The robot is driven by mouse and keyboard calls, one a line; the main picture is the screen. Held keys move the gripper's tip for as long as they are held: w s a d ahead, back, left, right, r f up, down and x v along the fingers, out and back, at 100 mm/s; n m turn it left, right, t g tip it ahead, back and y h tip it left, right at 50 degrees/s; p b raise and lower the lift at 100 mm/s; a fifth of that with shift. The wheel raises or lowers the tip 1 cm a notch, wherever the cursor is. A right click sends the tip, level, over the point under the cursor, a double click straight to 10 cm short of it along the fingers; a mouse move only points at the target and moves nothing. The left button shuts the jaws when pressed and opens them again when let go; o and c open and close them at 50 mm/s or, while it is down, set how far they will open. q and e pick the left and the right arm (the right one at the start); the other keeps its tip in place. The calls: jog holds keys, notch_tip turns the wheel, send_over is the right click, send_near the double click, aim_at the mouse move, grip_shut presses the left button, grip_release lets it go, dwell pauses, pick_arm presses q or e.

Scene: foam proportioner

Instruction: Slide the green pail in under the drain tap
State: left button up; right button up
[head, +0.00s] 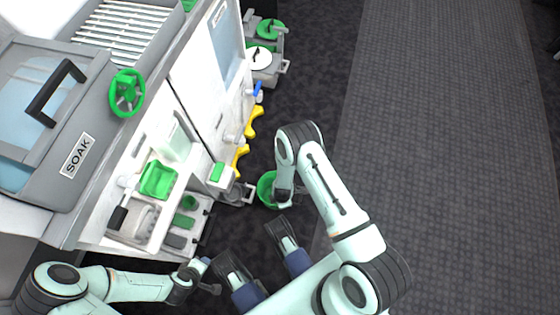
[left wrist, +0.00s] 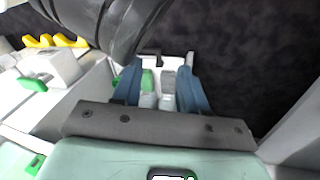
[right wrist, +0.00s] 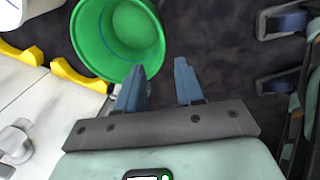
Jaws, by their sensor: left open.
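The green pail (head: 267,187) stands on the dark floor beside the white and grey unit, partly hidden by my right arm in the head view. In the right wrist view the pail (right wrist: 128,35) is open-topped and looks empty. My right gripper (right wrist: 158,72) is open at the pail's near rim; one fingertip overlaps the rim and the other is outside it. Contact cannot be told. My left gripper (left wrist: 160,75) is open and empty, over a tray of small green and grey parts. I cannot surely pick out the drain tap among the fittings on the unit's side.
Yellow fittings (head: 241,156) stick out from the unit's side near the pail. A grey tray (head: 204,212) with green parts sits at the unit's near end. Green and white lidded containers (head: 262,58) stand farther back. The carpet (head: 430,130) to the right is clear.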

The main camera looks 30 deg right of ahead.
jog(key=f+b, duration=0.1)
jog(key=f, duration=0.3)
jog(key=f+b, duration=0.2)
jog(key=f, duration=0.2)
jog(key=w+f+b, duration=0.1)
jog(key=f+b, duration=0.1)
jog(key=f, duration=0.2)
jog(key=shift+d+f, duration=0.15)
jog(key=shift+f, duration=0.5)
pick_arm(q)
jog(key=s+a+f+g, duration=0.1)
jog(key=s+f+g, duration=0.2)
jog(key=s+f, duration=0.4)
jog(key=s, duration=0.3)
jog(key=shift+s+a+n+g, duration=0.15)
jog(key=shift+s+n+g, duration=0.15)
jog(key=shift+g, duration=0.1)
jog(key=shift+w, duration=0.1)
pick_arm(e)
jog(key=shift+w, duration=0.1)
grip_shut()
